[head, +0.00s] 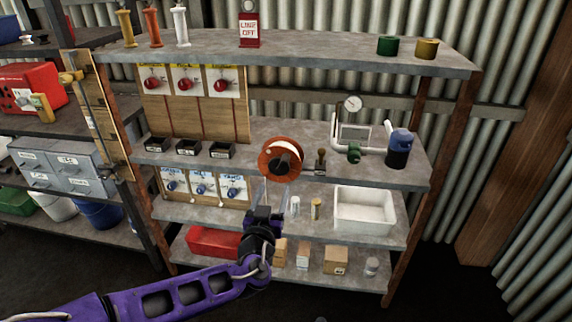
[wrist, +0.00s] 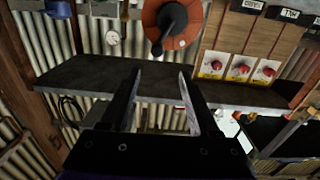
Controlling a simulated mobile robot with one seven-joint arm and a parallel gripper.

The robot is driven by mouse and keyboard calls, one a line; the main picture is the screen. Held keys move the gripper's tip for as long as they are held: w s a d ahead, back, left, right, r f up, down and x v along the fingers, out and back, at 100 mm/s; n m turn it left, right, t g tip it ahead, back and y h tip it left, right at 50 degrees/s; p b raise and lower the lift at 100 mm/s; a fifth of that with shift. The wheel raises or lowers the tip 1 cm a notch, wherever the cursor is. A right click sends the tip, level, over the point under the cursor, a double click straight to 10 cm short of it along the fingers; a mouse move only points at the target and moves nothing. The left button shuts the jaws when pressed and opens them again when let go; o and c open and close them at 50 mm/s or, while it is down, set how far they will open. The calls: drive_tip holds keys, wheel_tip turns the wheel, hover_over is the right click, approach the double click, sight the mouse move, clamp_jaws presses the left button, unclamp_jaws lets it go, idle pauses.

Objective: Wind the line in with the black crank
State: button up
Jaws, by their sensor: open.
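The orange reel (head: 268,150) with a pale core stands at the front of the middle shelf. The black crank (head: 285,164) is on its near face. In the wrist view the reel (wrist: 190,38) is at the top centre, and the crank (wrist: 170,25) runs down and left to a rounded end. My gripper (head: 275,187) is just below the reel in the head view, fingers pointing up toward it. In the wrist view my gripper (wrist: 158,74) has its two fingers wide apart with nothing between them. The crank's end lies beyond the fingertips, apart from them. The line itself is not clear.
Red knobs on cards (head: 187,84) and black bins (head: 188,148) are left of the reel. A small brass-topped item (head: 320,160) and a pipe assembly with a gauge (head: 352,104) and blue-topped canister (head: 399,148) are right. A white tub (head: 364,212) stands on the shelf below.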

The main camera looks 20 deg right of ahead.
sight(286, 157)
drive_tip(key=b+x, duration=0.2)
drive_tip(key=x, duration=0.6)
drive_tip(key=b+x, duration=0.2)
drive_tip(key=x, duration=0.6)
drive_tip(key=shift+s+d, duration=0.15)
drive_tip(key=shift+d, duration=0.15)
drive_tip(key=shift+c, duration=0.2)
clamp_jaws()
idle(0.7)
